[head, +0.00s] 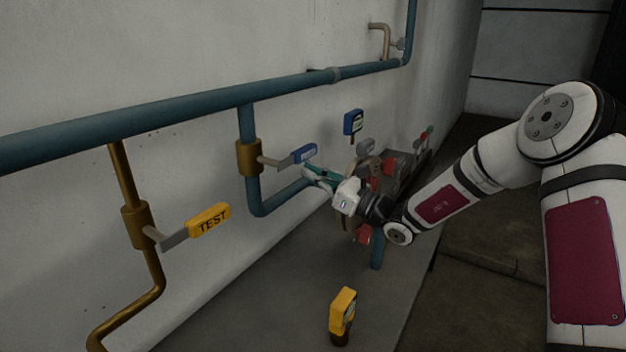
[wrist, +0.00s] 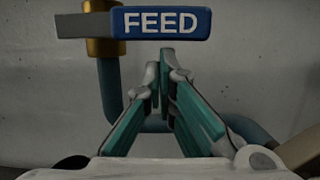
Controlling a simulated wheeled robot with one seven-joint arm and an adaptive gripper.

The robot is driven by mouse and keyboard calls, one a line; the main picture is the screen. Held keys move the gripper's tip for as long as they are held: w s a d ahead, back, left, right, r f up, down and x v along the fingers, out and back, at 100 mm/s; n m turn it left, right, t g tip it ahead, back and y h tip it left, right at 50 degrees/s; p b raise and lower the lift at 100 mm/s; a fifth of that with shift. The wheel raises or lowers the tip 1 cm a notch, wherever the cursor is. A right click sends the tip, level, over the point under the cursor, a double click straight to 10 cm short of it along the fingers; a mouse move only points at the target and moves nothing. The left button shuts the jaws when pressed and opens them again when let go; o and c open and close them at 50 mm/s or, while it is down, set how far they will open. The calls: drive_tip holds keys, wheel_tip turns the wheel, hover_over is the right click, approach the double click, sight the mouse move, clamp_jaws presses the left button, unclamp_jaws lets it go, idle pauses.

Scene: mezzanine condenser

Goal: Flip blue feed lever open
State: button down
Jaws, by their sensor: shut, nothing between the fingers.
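The blue feed lever (head: 298,156) sticks out sideways from a brass valve body (head: 249,157) on a teal drop pipe in the head view. In the wrist view the lever (wrist: 162,23) lies level across the top, its blue grip marked FEED, with the brass valve body (wrist: 103,40) behind its left part. My gripper (head: 310,171) is just below and beside the lever's grip end in the head view. In the wrist view my gripper's teal fingers (wrist: 166,62) are together and empty, pointing forward below the lever. A gap shows between fingertips and lever there.
A yellow TEST lever (head: 209,219) on a brass pipe is at the left. A teal main pipe (head: 200,105) runs along the wall above. Another blue tag (head: 353,122), red-handled valves (head: 389,166) and a yellow-topped post (head: 342,312) stand nearby.

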drive_tip(key=shift+r, duration=0.1)
idle(0.3)
drive_tip(key=shift+w+d+r, duration=0.1)
drive_tip(key=shift+w+r, duration=0.05)
drive_tip(key=shift+r, duration=0.05)
